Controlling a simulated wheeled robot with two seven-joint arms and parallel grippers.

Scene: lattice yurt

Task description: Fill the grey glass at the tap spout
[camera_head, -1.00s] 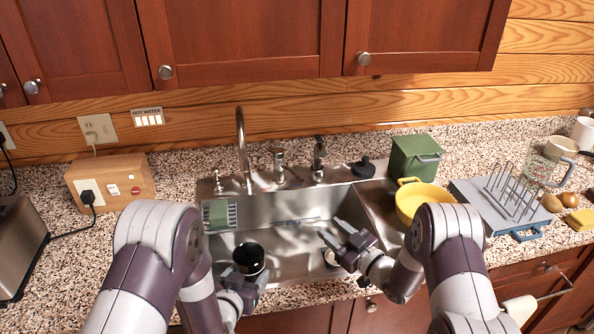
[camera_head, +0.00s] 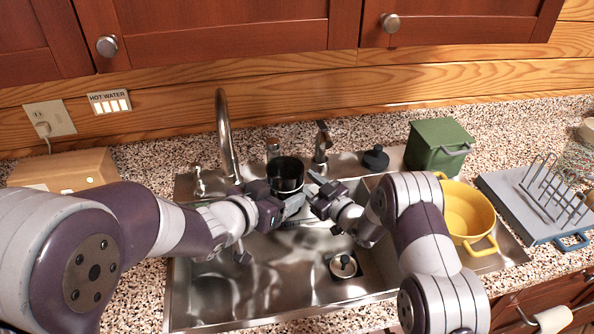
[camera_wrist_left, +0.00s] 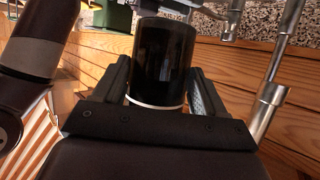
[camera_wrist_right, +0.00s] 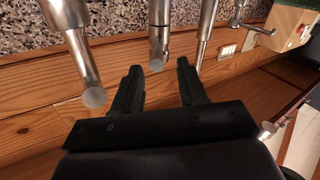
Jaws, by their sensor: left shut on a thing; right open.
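The grey glass (camera_head: 285,176), very dark with a pale base ring, is upright and raised over the back of the sink. My left gripper (camera_head: 283,200) is shut on it; in the left wrist view the fingers flank the glass (camera_wrist_left: 164,62). The tall curved tap spout (camera_head: 223,130) stands left of the glass in the head view. No water stream shows, and the glass's inside is too dark to read. My right gripper (camera_head: 316,189) is open and empty, right of the glass; its fingers also show in the right wrist view (camera_wrist_right: 157,80), close to metal tap posts.
Shorter tap fittings (camera_head: 321,145) stand behind the grippers. The steel sink (camera_head: 225,290) has a drain strainer (camera_head: 343,266) and a clear basin. A yellow pot (camera_head: 466,212), green box (camera_head: 438,145) and grey drying rack (camera_head: 520,205) stand to the right.

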